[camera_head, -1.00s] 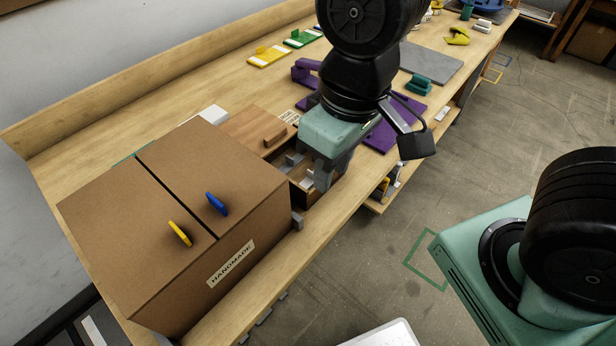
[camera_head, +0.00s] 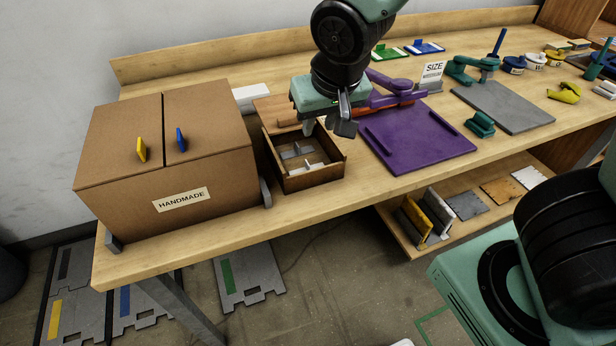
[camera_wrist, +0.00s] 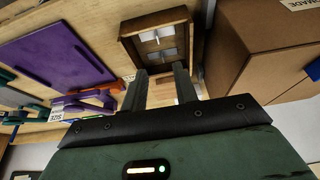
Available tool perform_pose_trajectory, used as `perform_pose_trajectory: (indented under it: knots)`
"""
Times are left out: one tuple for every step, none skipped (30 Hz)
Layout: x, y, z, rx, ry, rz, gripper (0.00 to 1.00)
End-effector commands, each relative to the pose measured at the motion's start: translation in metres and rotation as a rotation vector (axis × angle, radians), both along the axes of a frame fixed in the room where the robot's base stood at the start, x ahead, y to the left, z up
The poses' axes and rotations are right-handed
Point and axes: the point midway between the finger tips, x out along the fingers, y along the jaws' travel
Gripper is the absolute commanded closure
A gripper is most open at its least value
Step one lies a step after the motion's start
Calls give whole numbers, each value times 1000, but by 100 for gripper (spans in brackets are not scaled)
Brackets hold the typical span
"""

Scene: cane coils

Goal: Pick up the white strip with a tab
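A small open wooden box (camera_head: 325,180) stands on the bench. Inside lie a white strip with a small upright tab (camera_head: 313,167) and a grey tabbed piece (camera_head: 296,152) behind it. My gripper (camera_head: 326,128) hangs above the back right part of the box. In the wrist view its two fingers (camera_wrist: 162,80) stand apart with nothing between them, pointing toward the box.
A cardboard box marked HANDMADE (camera_head: 215,175) stands close left of the wooden box. A purple board (camera_head: 425,140) lies to the right, with a purple and orange tool (camera_head: 393,98) behind it. A white block (camera_head: 252,98) sits behind. The bench front is clear.

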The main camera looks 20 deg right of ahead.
Motion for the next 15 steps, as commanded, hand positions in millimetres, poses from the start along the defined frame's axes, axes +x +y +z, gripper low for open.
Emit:
perform_pose_trajectory:
  knots:
    - [2,-1,-5,-3,-1,-4,71]
    - [4,-2,-9,-3,-1,-7,71]
    - [6,-2,-14,-3,-1,-7,71]
    - [8,-2,-19,-2,-1,-7,71]
    - [9,-2,-25,-3,1,-8,71]
    - [12,-3,-31,-3,1,-8,71]
    - [14,-3,-36,-3,1,-8,71]
    - [16,-3,-41,-4,1,-7,71]
    - [19,-3,-47,-3,2,-8,71]
    - [21,-3,-52,-3,2,-8,71]
    - [23,-3,-56,-4,2,-7,71]
    - [25,-3,-62,-4,2,-7,71]
    - [27,-3,-67,-3,2,-7,71]
    - [29,-3,-72,-2,2,-7,71]
    - [32,-3,-79,-4,2,-6,71]
